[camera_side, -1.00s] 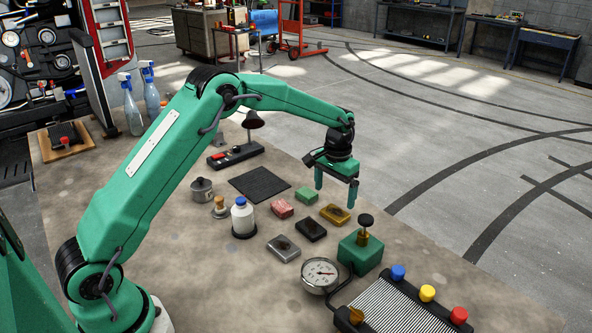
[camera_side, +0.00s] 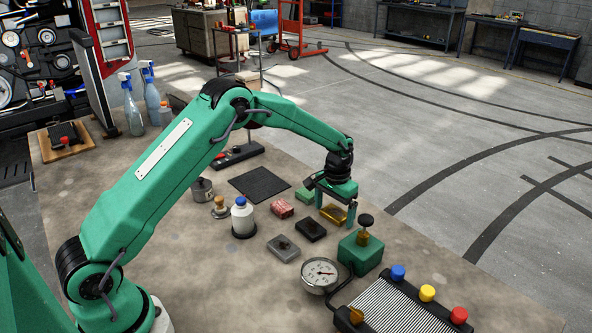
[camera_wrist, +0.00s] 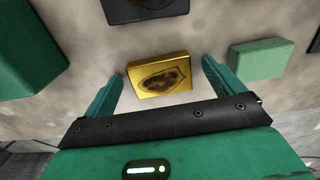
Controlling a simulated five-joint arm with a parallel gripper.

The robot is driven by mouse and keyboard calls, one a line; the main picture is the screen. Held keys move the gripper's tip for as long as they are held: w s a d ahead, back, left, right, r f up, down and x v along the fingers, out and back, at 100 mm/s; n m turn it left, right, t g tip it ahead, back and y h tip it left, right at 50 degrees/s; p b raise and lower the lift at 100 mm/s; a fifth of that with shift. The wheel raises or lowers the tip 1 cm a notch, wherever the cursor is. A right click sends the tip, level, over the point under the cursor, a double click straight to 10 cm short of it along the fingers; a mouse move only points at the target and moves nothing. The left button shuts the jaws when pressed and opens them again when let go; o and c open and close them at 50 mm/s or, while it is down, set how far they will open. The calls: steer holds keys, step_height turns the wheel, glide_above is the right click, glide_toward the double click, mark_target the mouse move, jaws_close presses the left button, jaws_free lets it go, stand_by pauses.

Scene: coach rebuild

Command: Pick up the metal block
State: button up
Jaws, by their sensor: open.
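A grey, metal-looking block (camera_side: 284,249) with a dark mark on top lies on the worktable, to the left of the black block. A shiny gold block (camera_side: 333,215), which also looks like metal, lies under my gripper (camera_side: 336,214). In the wrist view the gold block (camera_wrist: 160,76) shows a dark shield-like mark on its face. It sits between my gripper's two spread fingers (camera_wrist: 161,72), with gaps on both sides. My gripper is open and holds nothing. The exact height of the fingertips above the table is hard to tell.
A black block (camera_side: 311,230), a red block (camera_side: 280,208) and a green block (camera_side: 304,195) lie close by. A green box with a black knob (camera_side: 360,252) stands just right of my gripper, with a gauge (camera_side: 320,275) in front. A white bottle (camera_side: 242,217) stands left.

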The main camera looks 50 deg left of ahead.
mark_target(334, 213)
stand_by(0.4)
steer(key=c, duration=1.3)
steer(key=shift+r, duration=0.15)
steer(key=shift+r, duration=4.95)
